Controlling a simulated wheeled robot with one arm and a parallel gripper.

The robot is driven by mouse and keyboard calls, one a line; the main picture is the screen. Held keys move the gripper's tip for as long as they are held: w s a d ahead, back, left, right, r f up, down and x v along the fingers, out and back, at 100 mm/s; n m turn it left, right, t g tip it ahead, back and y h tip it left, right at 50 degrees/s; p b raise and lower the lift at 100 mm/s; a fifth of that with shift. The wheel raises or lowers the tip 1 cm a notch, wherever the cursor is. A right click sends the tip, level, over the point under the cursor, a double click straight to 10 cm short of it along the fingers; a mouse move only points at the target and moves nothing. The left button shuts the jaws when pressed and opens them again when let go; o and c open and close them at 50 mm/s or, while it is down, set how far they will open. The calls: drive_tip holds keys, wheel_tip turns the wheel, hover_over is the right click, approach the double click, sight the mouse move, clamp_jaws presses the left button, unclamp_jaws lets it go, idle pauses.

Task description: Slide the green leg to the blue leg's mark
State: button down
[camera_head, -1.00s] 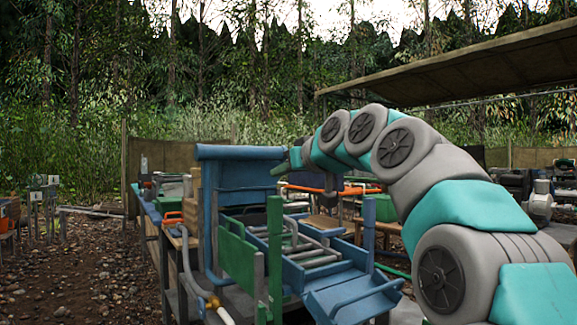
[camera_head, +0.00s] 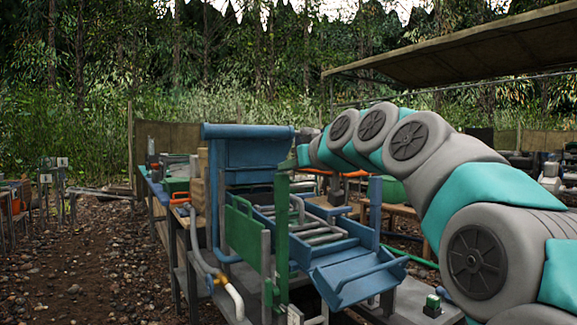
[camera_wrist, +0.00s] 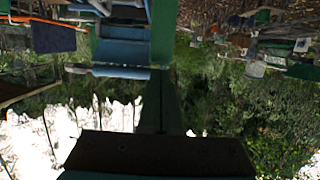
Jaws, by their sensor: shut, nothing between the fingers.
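The green leg (camera_head: 281,235) stands upright at the near left corner of a blue highbanker frame. The blue leg (camera_head: 375,214) stands upright at the right side of the blue trough. My gripper (camera_head: 291,163) is at the top of the green leg in the head view, small and partly hard to make out; touching or just above, I cannot tell. The fingers are shut and empty. I cannot make out marks on the legs.
A blue hopper (camera_head: 250,150) stands behind the green leg, with a green side panel (camera_head: 243,236) beside it. A blue chute (camera_head: 357,277) juts out at the front right. A small green-topped box (camera_head: 432,305) sits on a grey surface. Gravel ground lies open at left.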

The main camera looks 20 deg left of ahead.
sight(285, 196)
wheel_tip(285, 196, down, 7)
drive_tip(key=b, duration=0.6)
drive_tip(key=shift+r, duration=0.3)
